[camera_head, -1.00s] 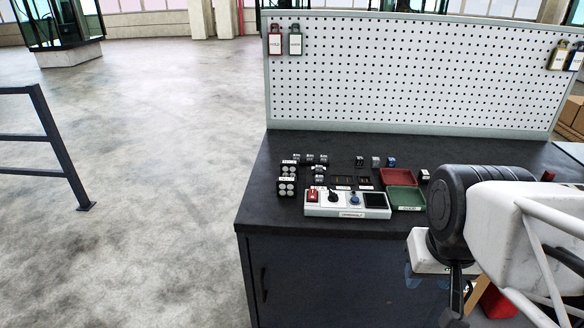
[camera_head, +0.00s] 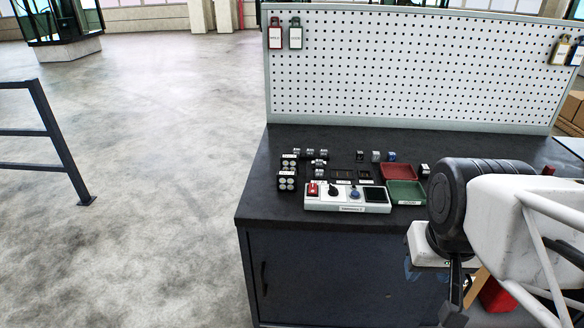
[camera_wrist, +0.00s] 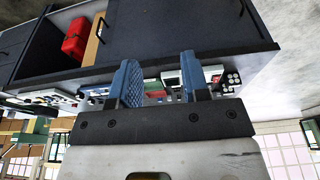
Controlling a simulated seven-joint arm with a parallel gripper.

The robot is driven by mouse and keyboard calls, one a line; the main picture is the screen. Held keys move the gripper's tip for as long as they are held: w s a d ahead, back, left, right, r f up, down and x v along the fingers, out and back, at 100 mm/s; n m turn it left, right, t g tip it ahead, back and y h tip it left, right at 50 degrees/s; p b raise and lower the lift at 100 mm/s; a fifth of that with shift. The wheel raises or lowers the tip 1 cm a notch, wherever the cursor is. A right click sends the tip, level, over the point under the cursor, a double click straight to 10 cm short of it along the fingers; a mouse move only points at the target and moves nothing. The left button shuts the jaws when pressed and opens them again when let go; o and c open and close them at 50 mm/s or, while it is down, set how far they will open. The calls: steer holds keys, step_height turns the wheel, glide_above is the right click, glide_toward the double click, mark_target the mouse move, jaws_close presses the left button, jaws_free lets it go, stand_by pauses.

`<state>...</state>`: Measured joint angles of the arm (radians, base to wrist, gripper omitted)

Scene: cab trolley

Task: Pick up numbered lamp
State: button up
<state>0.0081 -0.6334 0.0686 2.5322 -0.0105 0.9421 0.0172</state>
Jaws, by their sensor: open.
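Several small dark blocks with white labels (camera_head: 310,153) stand on the black bench top (camera_head: 262,205), left of its middle. Similar small blocks (camera_head: 376,156) stand further right, one of them blue (camera_head: 391,156). I cannot read their numbers or tell which is the numbered lamp. My gripper (camera_wrist: 160,75) has its two blue fingers apart in the wrist view, with nothing held between them. In the head view my arm is at the right, off the bench's front edge, with the fingers low and partly hidden. The gripper is well apart from the blocks.
A control box (camera_head: 318,203) with a red switch, knob and blue button lies at the bench's front. Red (camera_head: 399,179) and green trays (camera_head: 406,203) sit right of it. Two black blocks with round pads (camera_head: 287,182) are at left. A pegboard (camera_head: 410,75) stands behind.

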steer(key=o, duration=0.7)
steer(key=shift+c, duration=0.2)
